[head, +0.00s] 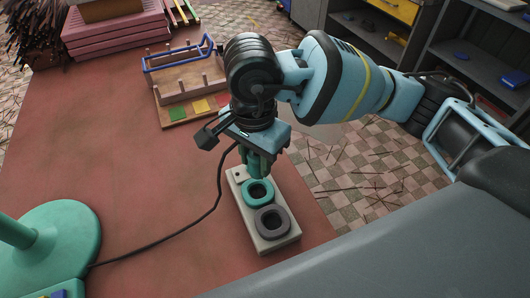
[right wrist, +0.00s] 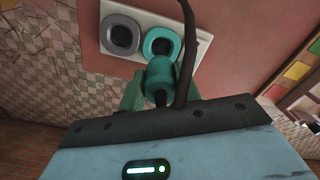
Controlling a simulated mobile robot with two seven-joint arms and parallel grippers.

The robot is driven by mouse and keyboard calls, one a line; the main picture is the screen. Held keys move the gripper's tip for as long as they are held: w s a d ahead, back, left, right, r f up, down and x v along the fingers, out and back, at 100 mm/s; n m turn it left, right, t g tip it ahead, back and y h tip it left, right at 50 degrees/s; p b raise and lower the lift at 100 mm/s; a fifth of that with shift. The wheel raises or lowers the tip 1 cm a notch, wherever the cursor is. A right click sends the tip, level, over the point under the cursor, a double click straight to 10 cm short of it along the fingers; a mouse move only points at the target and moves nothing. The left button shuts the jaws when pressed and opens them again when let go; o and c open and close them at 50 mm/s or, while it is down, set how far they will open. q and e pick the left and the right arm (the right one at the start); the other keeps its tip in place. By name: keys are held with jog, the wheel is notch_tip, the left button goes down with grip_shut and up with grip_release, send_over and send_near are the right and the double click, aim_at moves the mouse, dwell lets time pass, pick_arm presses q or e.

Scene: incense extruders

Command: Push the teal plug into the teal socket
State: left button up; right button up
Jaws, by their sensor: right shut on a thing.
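The teal socket (head: 248,199) is a round ring with a dark hole on a pale block (head: 285,243). A grey socket (head: 264,231) sits beside it, nearer the block's front end. My right gripper (head: 257,170) points down just behind the teal socket. It is shut on the teal plug, which shows between the green fingers in the right wrist view (right wrist: 159,76). There the plug's edge overlaps the near side of the teal socket ring (right wrist: 149,46), whose hole is visible and empty. I cannot tell whether plug and ring touch. My left gripper is out of view.
A dark cable (head: 219,190) runs from the gripper across the red table to a teal round base (head: 50,235) at left. A wooden rack with coloured squares (head: 203,106) stands behind. The table's right edge lies close to the block. The table's middle left is clear.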

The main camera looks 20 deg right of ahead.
aim_at(256, 175)
jog(key=shift+w, duration=0.1)
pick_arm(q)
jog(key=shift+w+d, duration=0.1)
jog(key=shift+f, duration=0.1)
pick_arm(e)
jog(key=shift+f, duration=0.2)
jog(key=shift+f+b, duration=0.9)
jog(key=shift+f, duration=1.6)
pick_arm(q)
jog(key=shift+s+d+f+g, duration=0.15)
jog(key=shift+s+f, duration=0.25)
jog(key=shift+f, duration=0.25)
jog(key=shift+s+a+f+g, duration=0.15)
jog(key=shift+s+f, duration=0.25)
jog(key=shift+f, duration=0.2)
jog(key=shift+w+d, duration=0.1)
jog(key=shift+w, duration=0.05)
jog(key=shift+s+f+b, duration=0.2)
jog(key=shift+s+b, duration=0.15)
